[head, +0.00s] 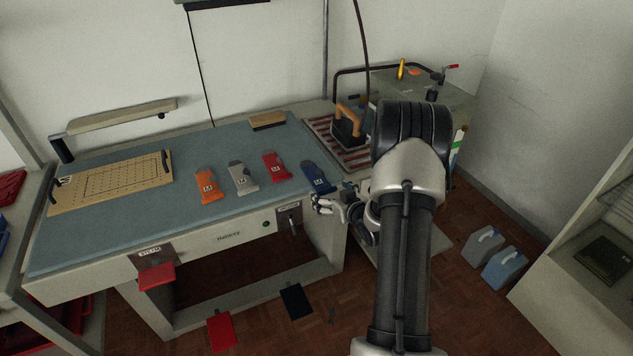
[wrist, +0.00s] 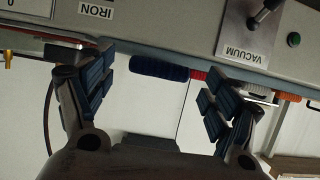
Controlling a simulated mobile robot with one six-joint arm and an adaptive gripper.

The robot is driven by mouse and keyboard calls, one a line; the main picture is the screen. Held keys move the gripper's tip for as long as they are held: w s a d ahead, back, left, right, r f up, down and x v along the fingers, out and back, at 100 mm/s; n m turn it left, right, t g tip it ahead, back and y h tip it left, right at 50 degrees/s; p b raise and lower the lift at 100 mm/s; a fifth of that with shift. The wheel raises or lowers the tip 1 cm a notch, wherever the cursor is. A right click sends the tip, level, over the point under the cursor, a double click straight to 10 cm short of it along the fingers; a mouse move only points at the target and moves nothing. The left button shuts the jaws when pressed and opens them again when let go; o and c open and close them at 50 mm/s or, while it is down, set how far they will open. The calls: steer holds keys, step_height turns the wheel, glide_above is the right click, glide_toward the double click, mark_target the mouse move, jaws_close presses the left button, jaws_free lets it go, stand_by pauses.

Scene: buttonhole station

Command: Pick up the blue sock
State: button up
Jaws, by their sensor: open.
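The blue sock (head: 317,177) lies at the right end of a row of socks on the blue-grey table top, near its front edge. My gripper (head: 322,204) is just in front of that edge, close to the blue sock and apart from it. In the wrist view my gripper (wrist: 157,88) is open and empty, its padded fingers spread to either side. The blue sock (wrist: 158,69) shows edge-on between and beyond the fingers, along the table edge.
Red (head: 275,166), grey (head: 243,178) and orange (head: 207,186) socks lie left of the blue one. An iron (head: 348,128) stands on a striped pad behind it. A vacuum switch plate (wrist: 252,30) is on the table front. Two jugs (head: 503,267) stand on the floor at right.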

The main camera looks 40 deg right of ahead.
steer(key=c, duration=1)
steer(key=shift+o, duration=0.2)
step_height(320, 180, up, 20)
steer(key=p, duration=0.6)
steer(key=shift+p, duration=0.35)
steer(key=shift+w+a, duration=0.1)
